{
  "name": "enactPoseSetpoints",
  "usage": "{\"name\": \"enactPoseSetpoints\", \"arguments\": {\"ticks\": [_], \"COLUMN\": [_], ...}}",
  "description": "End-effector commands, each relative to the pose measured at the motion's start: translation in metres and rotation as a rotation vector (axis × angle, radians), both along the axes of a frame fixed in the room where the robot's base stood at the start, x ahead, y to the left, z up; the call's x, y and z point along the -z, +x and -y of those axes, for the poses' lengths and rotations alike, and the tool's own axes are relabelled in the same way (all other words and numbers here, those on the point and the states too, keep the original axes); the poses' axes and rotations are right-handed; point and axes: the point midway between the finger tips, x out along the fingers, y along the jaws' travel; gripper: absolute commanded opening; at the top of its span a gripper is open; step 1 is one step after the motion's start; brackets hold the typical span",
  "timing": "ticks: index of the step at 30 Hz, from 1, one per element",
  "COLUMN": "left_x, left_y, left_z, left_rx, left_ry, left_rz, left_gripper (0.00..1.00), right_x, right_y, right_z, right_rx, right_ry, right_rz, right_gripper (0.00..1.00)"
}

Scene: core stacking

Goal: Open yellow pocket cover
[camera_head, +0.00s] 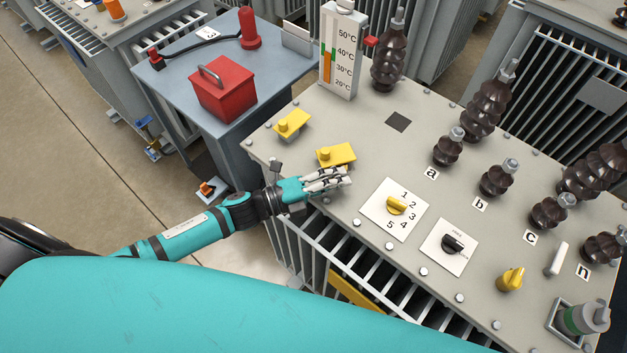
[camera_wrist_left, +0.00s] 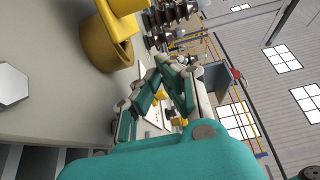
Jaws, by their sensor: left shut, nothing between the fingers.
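Two yellow pocket covers sit on the grey transformer top in the head view: a farther-left one (camera_head: 292,123) and a nearer one (camera_head: 336,155). I cannot tell for sure whether either lid is raised. My left gripper (camera_head: 342,178) is shut and empty, just in front of the nearer cover and low over the top; I cannot tell whether it touches. In the left wrist view a yellow round pocket part (camera_wrist_left: 106,42) shows close at upper left, apart from the fingers (camera_wrist_left: 163,85). My right gripper is not in view.
A thermometer gauge (camera_head: 340,50) stands behind the covers. A yellow-knob dial plate (camera_head: 396,208) and a black-knob plate (camera_head: 450,245) lie to the right. Dark ribbed insulators (camera_head: 447,147) stand farther right. A red box (camera_head: 222,88) sits on the blue-grey unit behind.

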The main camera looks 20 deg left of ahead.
Motion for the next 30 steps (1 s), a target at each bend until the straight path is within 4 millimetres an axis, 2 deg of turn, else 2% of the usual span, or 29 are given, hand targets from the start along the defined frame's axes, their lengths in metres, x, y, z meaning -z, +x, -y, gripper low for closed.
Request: {"name": "enactPoseSetpoints", "arguments": {"ticks": [3, 9, 23, 30], "left_x": [-0.001, 0.000, 0.001, 0.003], "left_y": [0.012, 0.021, 0.023, 0.022], "left_z": [-0.013, -0.029, -0.033, -0.045], "left_rx": [-0.002, 0.000, 0.002, 0.035], "left_ry": [0.004, 0.002, -0.001, 0.003], "left_rz": [-0.001, -0.001, -0.001, 0.000], "left_gripper": [0.00, 0.00, 0.00, 0.00], "right_x": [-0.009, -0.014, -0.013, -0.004], "right_y": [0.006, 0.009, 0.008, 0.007], "right_z": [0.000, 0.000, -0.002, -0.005], "right_rx": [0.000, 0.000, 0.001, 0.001], "right_ry": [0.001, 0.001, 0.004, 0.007], "right_rz": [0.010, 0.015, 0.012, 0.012], "right_gripper": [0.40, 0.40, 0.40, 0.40]}}
